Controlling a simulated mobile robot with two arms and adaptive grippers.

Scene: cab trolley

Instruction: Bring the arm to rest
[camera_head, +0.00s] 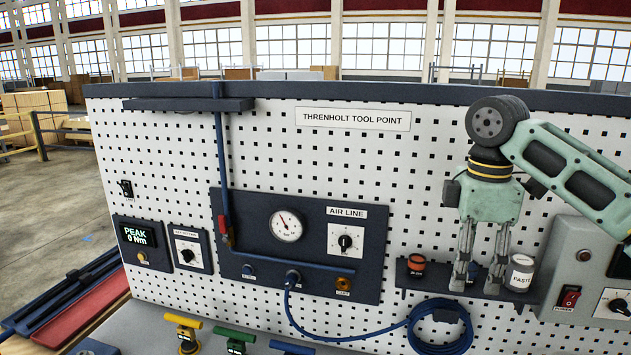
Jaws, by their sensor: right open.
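My right gripper (479,278) hangs in front of the white pegboard (400,150) at the right, fingers pointing down. Its two fingers are apart, and nothing shows between them. In the picture, the fingertips overlap a small dark shelf (522,296), between an orange-and-dark jar (416,265) and a white pot marked PASTE (521,272). I cannot tell whether the fingers touch the shelf. My right arm (570,175) comes in from the right edge. My left gripper is not in view.
A coiled blue hose (440,308) hangs below the gripper. The air line panel (260,262) with a gauge (286,226) is in the middle. A power box (580,262) stands right of the gripper. Coloured T-handled tools (233,337) stand at the bottom front.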

